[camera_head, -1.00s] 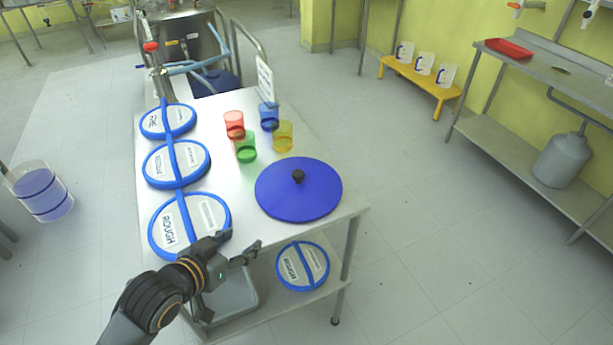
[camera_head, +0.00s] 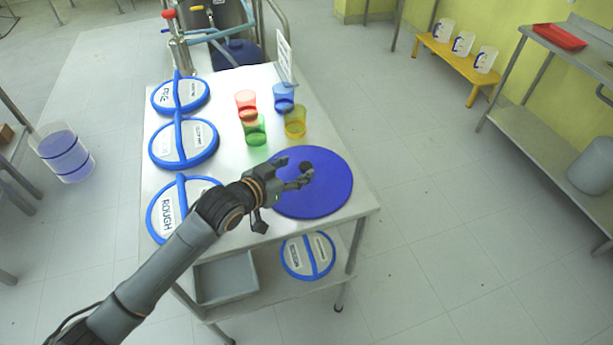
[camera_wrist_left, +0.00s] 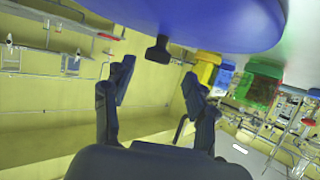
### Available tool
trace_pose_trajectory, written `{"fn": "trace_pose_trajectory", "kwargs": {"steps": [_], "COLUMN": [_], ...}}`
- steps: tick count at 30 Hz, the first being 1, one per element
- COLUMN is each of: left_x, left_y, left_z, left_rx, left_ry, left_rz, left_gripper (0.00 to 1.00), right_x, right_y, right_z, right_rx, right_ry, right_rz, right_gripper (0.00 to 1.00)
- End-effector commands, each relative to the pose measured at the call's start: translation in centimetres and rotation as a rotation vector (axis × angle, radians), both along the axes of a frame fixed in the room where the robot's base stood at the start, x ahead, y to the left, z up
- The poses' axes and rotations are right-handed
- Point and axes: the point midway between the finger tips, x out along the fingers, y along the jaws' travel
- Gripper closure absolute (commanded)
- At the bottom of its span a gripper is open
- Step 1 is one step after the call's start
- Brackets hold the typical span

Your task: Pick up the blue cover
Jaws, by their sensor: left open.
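The blue cover (camera_head: 325,190) is a flat round lid with a dark knob (camera_head: 306,168) on top. It lies on the steel table (camera_head: 240,235) near its front right corner. My left gripper (camera_head: 296,178) is over the left part of the cover, with its fingertips close to the knob. In the left wrist view the cover (camera_wrist_left: 200,22) fills the top, and the knob (camera_wrist_left: 158,48) stands between and beyond the two open fingers of the gripper (camera_wrist_left: 158,92). The fingers look apart from the knob. My right gripper is not in view.
Red (camera_head: 246,104), green (camera_head: 254,131), blue (camera_head: 284,97) and yellow (camera_head: 295,121) cups stand behind the cover. Blue-rimmed round plates (camera_head: 184,142) line the table's left side. A grey tray (camera_head: 226,278) and another round plate (camera_head: 307,256) are on the lower shelf.

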Motion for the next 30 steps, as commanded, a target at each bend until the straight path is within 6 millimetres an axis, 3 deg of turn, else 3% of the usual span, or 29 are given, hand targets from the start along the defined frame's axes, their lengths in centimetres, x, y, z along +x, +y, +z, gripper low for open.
{"fn": "trace_pose_trajectory", "kwargs": {"steps": [7, 13, 22, 23, 30], "left_x": [1.5, 3.1, 3.4, 3.4, 3.4], "left_y": [-1.6, -2.9, -3.1, -3.1, -3.1], "left_z": [-1.3, -2.4, -2.7, -2.7, -2.7], "left_rx": [-0.001, 0.000, 0.000, 0.000, 0.001], "left_ry": [0.002, -0.001, -0.001, -0.001, -0.001], "left_rz": [0.001, 0.000, 0.000, 0.000, 0.000], "left_gripper": [0.43, 0.43, 0.43, 0.45, 0.94], "right_x": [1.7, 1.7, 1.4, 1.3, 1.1], "right_y": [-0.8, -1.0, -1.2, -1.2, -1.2], "right_z": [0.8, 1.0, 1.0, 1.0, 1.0], "right_rx": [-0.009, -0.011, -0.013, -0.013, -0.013], "right_ry": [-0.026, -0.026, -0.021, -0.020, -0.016], "right_rz": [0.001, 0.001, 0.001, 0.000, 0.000], "right_gripper": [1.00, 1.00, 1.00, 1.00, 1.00]}}
